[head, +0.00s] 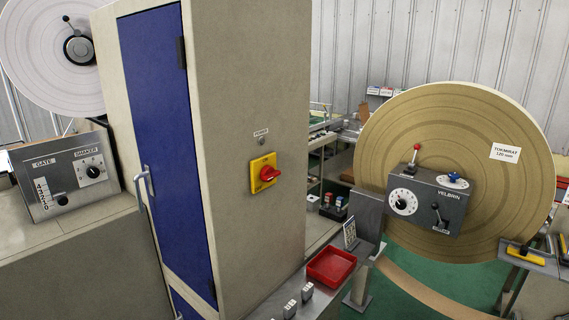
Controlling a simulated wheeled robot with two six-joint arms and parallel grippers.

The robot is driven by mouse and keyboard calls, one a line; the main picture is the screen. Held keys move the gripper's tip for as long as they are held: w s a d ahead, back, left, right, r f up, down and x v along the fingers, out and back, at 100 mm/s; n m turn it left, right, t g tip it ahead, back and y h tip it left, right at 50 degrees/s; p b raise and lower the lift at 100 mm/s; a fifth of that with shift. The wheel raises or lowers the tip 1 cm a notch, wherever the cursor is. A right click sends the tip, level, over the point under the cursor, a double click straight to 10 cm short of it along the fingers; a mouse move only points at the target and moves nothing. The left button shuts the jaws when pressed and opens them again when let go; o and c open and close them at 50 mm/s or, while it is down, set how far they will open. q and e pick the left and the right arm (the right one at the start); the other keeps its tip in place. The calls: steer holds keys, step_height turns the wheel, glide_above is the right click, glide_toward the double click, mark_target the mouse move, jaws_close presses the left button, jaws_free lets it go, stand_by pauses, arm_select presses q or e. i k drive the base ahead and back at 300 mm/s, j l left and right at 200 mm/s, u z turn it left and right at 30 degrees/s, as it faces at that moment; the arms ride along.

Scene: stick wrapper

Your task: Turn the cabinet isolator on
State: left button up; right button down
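The cabinet (240,60) stands left of centre in the head view, with a beige side and a blue door (160,110). The isolator is a red rotary handle (269,174) on a yellow plate (257,188) on the beige side. Its red grip looks slanted, close to horizontal; I cannot read any position marks. A small round lamp (262,141) under a POWER label sits above it and looks unlit. Neither of my grippers shows in this view.
A door handle (147,181) sticks out from the blue door. A GATE/SHAKER control box (68,175) stands at left. A large tan roll (450,110) with a VELBRIN box (428,204) is at right. A red tray (331,267) lies on the bench below. Space before the isolator looks clear.

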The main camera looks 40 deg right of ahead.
mark_target(268, 172)
steer(key=k+l, duration=0.1)
steer(key=l, duration=0.35)
steer(key=k+l, duration=0.1)
steer(key=l, duration=0.35)
steer(key=l+u, duration=0.1)
steer(key=l, duration=0.35)
steer(key=k+l, duration=0.15)
steer(key=l, duration=0.3)
steer(key=k+l, duration=0.15)
steer(key=l, duration=0.3)
steer(key=k+l, duration=0.1)
steer(key=l, duration=0.3)
steer(key=i+l+u, duration=0.05)
